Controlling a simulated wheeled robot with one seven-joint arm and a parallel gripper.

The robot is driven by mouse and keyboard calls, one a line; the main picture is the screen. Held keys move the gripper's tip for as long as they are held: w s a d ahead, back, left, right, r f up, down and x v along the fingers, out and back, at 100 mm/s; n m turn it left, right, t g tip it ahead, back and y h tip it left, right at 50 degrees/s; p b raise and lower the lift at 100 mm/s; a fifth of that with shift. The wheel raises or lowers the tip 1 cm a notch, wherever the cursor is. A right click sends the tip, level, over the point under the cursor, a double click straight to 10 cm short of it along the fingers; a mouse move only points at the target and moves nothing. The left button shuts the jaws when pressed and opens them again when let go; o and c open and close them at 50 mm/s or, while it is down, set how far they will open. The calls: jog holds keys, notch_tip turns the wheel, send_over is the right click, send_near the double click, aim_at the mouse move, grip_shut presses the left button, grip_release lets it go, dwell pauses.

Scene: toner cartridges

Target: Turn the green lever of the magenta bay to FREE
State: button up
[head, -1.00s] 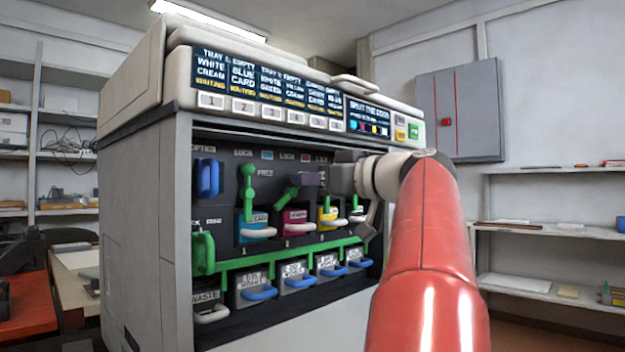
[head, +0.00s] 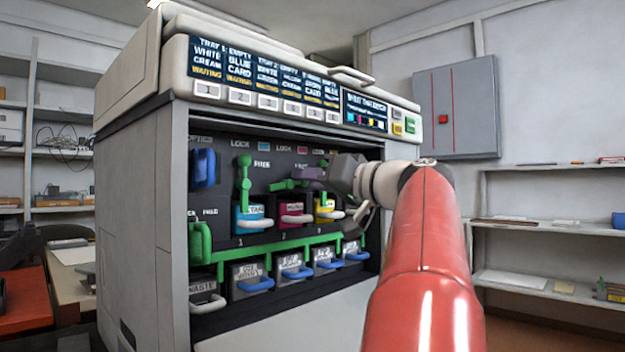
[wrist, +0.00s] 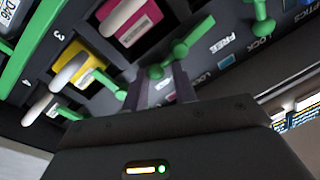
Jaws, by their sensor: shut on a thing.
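The magenta cartridge (head: 293,211) sits in the second bay of the open machine, between the cyan cartridge (head: 249,215) and the yellow one (head: 325,207). The green lever of the magenta bay (head: 281,185) lies close to horizontal above it, its free end toward the right. My gripper (head: 308,174) is shut on that free end, reaching in from the right. In the wrist view the purple-grey fingers (wrist: 166,88) meet the lever (wrist: 178,52), with the FREE label (wrist: 222,44) beside it.
The cyan bay's green lever (head: 243,182) stands upright to the left. A green bar (head: 270,252) runs below the cartridges, above several grey boxes with blue handles. The lowered door (head: 290,325) lies in front. A blue handle (head: 204,168) is at the upper left.

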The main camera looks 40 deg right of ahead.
jog(key=shift+f, duration=0.35)
jog(key=o, duration=1)
jog(key=shift+c, duration=0.2)
jog(key=shift+r, duration=0.15)
jog(key=shift+a, duration=0.1)
jog(key=shift+r, duration=0.1)
jog(key=s+d, duration=0.1)
jog(key=s, duration=0.6)
jog(key=shift+s+d+f, duration=0.2)
jog(key=shift+s+f, duration=0.05)
jog(key=shift+s, duration=0.1)
